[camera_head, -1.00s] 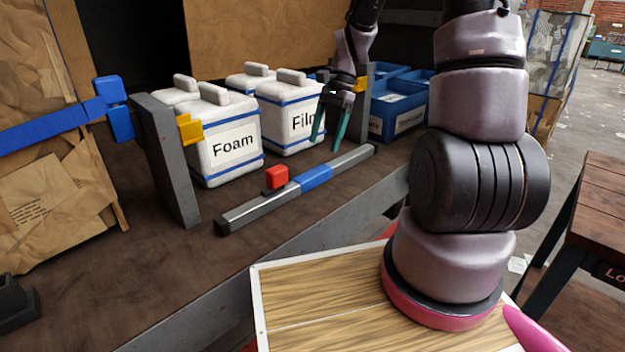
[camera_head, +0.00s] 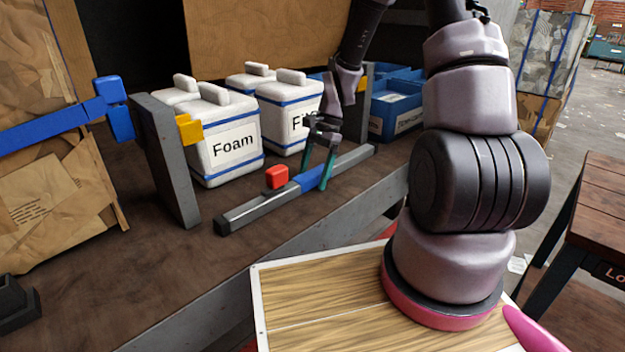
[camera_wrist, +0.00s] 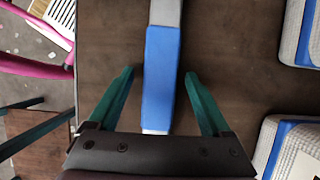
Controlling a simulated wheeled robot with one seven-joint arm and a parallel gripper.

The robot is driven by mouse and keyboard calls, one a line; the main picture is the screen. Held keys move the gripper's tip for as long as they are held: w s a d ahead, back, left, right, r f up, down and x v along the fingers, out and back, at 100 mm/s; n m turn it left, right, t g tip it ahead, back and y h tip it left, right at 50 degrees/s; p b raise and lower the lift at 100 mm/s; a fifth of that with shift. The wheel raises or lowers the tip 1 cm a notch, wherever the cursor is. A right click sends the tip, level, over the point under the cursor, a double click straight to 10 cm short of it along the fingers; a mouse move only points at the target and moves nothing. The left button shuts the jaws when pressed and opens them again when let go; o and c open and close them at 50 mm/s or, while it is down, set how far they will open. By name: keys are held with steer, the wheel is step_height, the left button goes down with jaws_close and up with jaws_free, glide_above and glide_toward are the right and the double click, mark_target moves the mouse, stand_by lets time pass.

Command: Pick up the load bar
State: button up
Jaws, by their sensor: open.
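The load bar is a long grey bar (camera_head: 254,210) with a blue middle section, lying on the brown table near its front edge. In the wrist view its blue section (camera_wrist: 160,75) runs between my two green fingers. My gripper (camera_head: 316,182) is open, with one finger on each side of the bar's blue section. In the wrist view my gripper (camera_wrist: 158,72) has a gap on both sides of the bar. I cannot tell exactly how far down the fingertips reach.
A red block (camera_head: 277,177) sits right behind the bar. White tubs marked Foam (camera_head: 232,143) and another partly hidden tub (camera_head: 290,110) stand behind. A grey post with a yellow block (camera_head: 189,129) stands at left. Blue bins (camera_head: 390,118) are at the back right.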

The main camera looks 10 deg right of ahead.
steer(key=shift+c, duration=0.3)
jaws_close()
steer(key=shift+r, duration=0.1)
stand_by(1.0)
